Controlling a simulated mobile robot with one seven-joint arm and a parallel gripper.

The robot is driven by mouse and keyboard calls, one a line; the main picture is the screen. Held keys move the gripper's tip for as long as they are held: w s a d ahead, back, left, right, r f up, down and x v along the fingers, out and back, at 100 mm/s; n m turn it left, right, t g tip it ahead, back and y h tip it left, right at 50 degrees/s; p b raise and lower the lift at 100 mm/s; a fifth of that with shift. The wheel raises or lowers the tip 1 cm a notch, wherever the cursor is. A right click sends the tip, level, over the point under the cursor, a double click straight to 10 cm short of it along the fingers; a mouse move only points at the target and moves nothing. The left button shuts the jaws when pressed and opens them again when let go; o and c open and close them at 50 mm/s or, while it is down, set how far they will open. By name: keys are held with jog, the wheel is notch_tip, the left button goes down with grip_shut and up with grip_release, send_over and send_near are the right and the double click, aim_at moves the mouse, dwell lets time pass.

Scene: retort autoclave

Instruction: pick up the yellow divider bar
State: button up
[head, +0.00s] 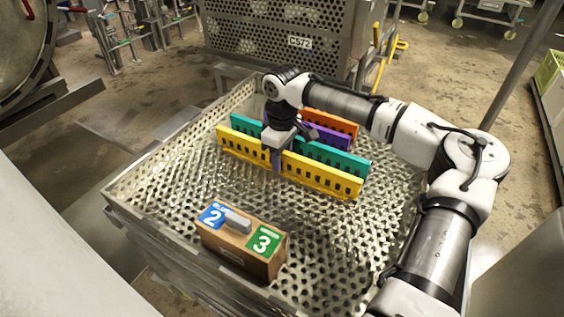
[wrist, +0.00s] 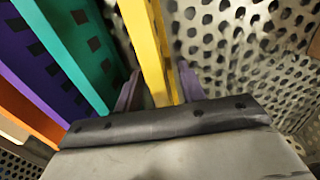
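The yellow divider bar (head: 322,174) is a long slotted strip standing on edge on the perforated tray (head: 180,192), nearest of the coloured bars. My gripper (head: 275,158) points down at it, left of the bar's middle, with one purplish finger showing in front of its near face. In the wrist view the yellow bar (wrist: 150,45) runs between the two fingers of my gripper (wrist: 158,88). A small gap shows between bar and fingers, so the gripper looks open around it. The far finger is hidden in the head view.
A teal bar (head: 335,155) stands close behind the yellow one, then purple (head: 333,138) and orange (head: 330,124) bars. A brown box (head: 240,250) with blue 2 and green 3 labels sits at the tray's front. Bare tray lies between.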

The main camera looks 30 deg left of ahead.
grip_shut()
jog(key=shift+r, duration=0.1)
dwell(0.3)
